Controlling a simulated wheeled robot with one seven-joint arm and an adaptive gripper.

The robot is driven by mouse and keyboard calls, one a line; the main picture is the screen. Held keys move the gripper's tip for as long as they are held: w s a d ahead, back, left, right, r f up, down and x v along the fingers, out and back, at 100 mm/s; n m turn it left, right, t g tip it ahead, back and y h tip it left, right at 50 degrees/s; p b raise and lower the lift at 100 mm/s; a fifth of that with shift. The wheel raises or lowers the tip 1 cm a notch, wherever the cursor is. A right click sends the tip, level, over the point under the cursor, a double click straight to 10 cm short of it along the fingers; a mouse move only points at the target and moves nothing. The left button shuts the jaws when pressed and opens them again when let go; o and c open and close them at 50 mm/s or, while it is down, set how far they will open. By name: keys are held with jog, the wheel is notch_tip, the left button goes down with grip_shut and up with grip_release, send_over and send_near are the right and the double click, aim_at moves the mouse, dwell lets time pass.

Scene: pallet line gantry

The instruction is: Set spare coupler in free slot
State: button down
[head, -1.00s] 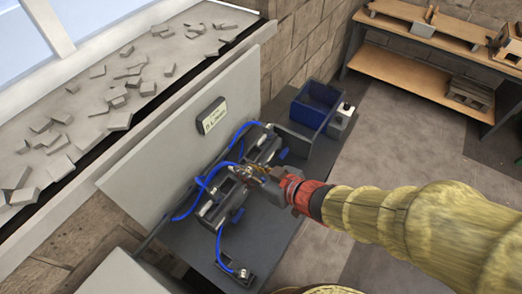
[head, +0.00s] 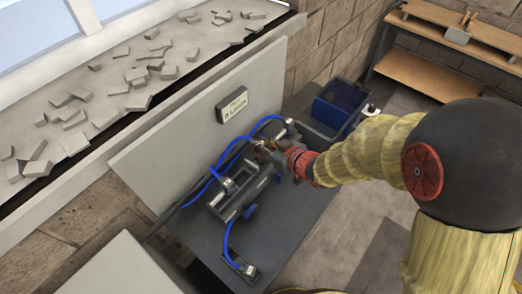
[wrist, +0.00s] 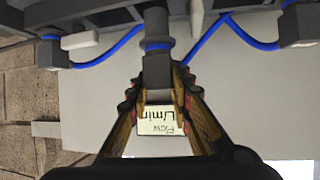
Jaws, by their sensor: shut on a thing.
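My gripper (head: 268,152) is over the dark fixture (head: 240,190) on the grey bench. In the wrist view my gripper (wrist: 158,88) is shut on a dark grey coupler (wrist: 157,68) with a blue band. The coupler stands out beyond the fingertips, and its far end runs toward the fixture at the top edge. I cannot tell whether it touches the fixture. In the head view the coupler is hidden by my gripper. The left part of the fixture shows dark recesses; the part under my gripper is covered, so I cannot tell which slot is free.
Blue hoses (head: 213,170) loop around the fixture, close to my gripper. An upright grey panel with a label plate (head: 235,104) stands behind. A hose end block (head: 245,268) lies at the front. A blue bin (head: 340,102) stands at the right.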

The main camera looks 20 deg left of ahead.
jog(key=shift+w+a+f, duration=0.15)
jog(key=shift+w+f, duration=0.15)
jog(key=shift+f, duration=0.05)
jog(key=shift+f+b, duration=0.6)
jog(key=shift+f, duration=0.95)
jog(key=shift+f, duration=0.15)
jog(key=c, duration=1.6)
grip_release()
jog(key=shift+r, duration=0.25)
jog(key=p+v, duration=0.2)
jog(key=v, duration=1)
jog(key=shift+f, duration=0.15)
